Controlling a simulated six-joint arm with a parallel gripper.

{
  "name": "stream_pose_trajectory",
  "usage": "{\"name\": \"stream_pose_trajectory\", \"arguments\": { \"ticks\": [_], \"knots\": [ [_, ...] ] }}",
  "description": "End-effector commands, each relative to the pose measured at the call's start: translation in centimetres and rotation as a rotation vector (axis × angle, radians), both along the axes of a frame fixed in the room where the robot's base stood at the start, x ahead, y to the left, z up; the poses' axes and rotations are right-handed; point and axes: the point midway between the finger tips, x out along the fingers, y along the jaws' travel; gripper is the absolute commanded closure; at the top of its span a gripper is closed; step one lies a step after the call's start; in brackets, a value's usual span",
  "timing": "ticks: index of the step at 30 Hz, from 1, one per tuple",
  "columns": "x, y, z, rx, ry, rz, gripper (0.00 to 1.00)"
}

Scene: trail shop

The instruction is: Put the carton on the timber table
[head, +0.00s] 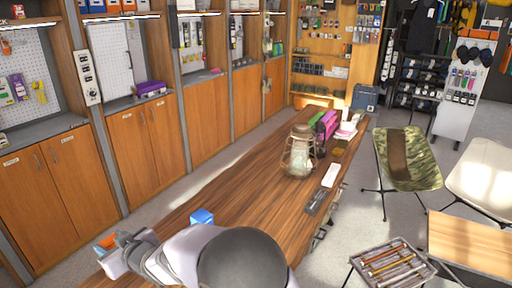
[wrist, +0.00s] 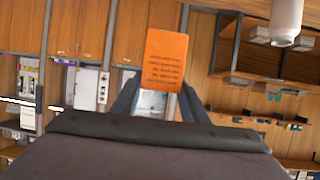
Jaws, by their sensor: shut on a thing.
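The carton (wrist: 165,60) is an orange box with dark print on the face in the wrist view. My gripper (wrist: 157,98) is shut on its lower part in that view, with a dark finger on each side. In the head view my gripper (head: 120,252) is at the lower left, and a small orange bit of the carton (head: 106,242) shows at its tip. The timber table (head: 235,185) is long and brown and runs from the lower left to the back. The carton appears in the air near the table's left edge; its height is hard to tell.
On the table are a lantern (head: 299,152), a blue box (head: 202,216) close by my arm, a dark flat strip (head: 316,201), a white flat piece (head: 331,175) and a purple item (head: 327,124). The tabletop left of the lantern is clear. Wooden cabinets (head: 147,143) line the left.

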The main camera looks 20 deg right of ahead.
Motion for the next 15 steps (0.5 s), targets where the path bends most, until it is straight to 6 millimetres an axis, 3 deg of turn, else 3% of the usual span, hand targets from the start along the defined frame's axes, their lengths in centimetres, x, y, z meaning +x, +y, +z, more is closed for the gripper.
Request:
{"name": "stream_pose_trajectory", "arguments": {
  "ticks": [8,11,15],
  "knots": [
    [4.9,-5.5,-0.3,0.011,0.001,-0.09,0.85],
    [7.2,-8.6,-0.2,0.017,0.0,-0.137,0.85],
    [10.7,-14.3,-0.2,0.022,-0.002,-0.215,0.85]
  ]
}}
